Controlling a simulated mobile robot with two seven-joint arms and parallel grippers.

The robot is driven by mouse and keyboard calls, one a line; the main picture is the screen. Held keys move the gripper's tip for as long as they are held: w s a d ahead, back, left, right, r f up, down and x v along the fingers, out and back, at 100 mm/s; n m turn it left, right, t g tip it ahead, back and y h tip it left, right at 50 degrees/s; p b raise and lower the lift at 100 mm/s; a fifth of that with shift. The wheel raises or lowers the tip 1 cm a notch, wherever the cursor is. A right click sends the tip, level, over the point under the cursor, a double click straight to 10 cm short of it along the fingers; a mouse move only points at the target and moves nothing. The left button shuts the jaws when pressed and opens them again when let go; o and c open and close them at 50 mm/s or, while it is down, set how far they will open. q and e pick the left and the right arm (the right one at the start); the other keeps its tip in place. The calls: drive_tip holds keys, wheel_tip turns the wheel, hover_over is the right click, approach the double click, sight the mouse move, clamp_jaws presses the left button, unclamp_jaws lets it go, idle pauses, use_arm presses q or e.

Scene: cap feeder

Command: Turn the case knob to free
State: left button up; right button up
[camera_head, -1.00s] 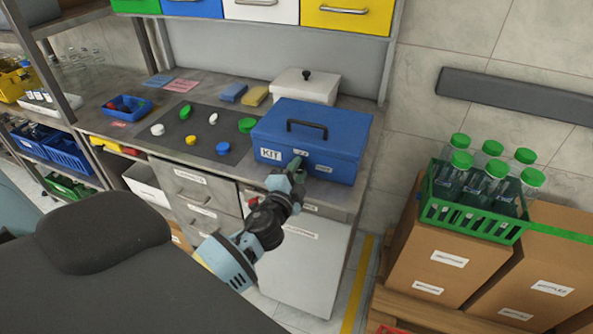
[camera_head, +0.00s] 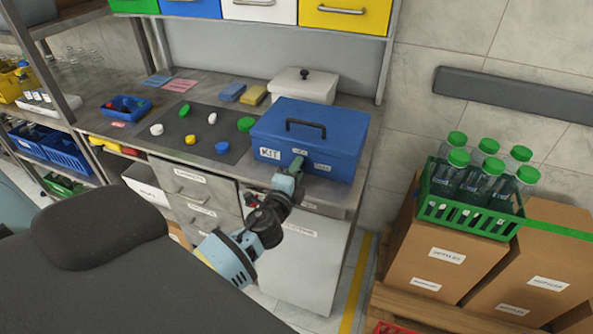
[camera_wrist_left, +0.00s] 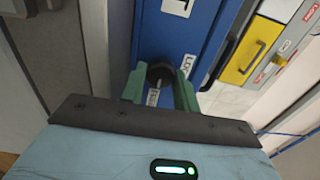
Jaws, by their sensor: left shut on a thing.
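The blue case (camera_head: 316,135) stands closed at the front right of the workbench, with a black handle on its lid and a KIT label on its front. My left gripper (camera_head: 296,166) is at the case's front face, below a white label. In the left wrist view, the green fingers of the gripper (camera_wrist_left: 160,88) are shut on the dark round knob (camera_wrist_left: 159,73), one on each side. A light pointer or stem shows below the knob. One label beside it begins with "LO" (camera_wrist_left: 186,66); another sits between the fingers, partly hidden. My right gripper is not in view.
A dark mat (camera_head: 188,132) with several coloured caps lies left of the case. A white lidded box (camera_head: 303,86) stands behind it. A green crate of capped bottles (camera_head: 470,208) stands on cardboard boxes at the right. Drawers lie below the bench.

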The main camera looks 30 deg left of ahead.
use_arm(q)
drive_tip(key=o, duration=1)
drive_tip(key=shift+c, duration=0.2)
drive_tip(key=shift+f, duration=0.1)
